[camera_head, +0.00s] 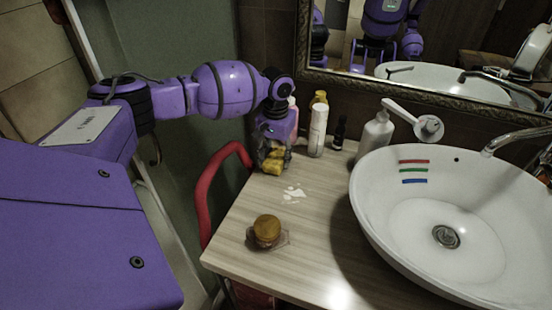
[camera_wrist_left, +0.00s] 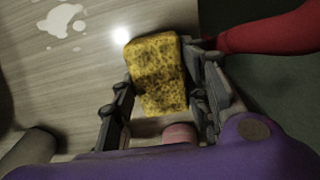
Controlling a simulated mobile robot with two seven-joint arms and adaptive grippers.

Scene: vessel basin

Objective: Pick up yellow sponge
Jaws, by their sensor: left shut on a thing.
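The yellow sponge (camera_head: 273,163) is at the back left of the wooden counter in the head view, mottled with dark spots. My left gripper (camera_head: 272,150) comes down on it from above and is shut on it. In the left wrist view the sponge (camera_wrist_left: 158,75) lies between the two dark fingers of my left gripper (camera_wrist_left: 163,105), with its far end sticking out past them. I cannot tell whether it still touches the counter. My right gripper is not in view.
White spilled patches (camera_head: 293,193) and a small brown-lidded jar (camera_head: 267,230) are on the counter (camera_head: 320,245). A white bottle (camera_head: 317,132) and other bottles stand at the back. A white basin (camera_head: 400,225) fills the right. A red bar (camera_head: 208,185) curves beside the counter's left edge.

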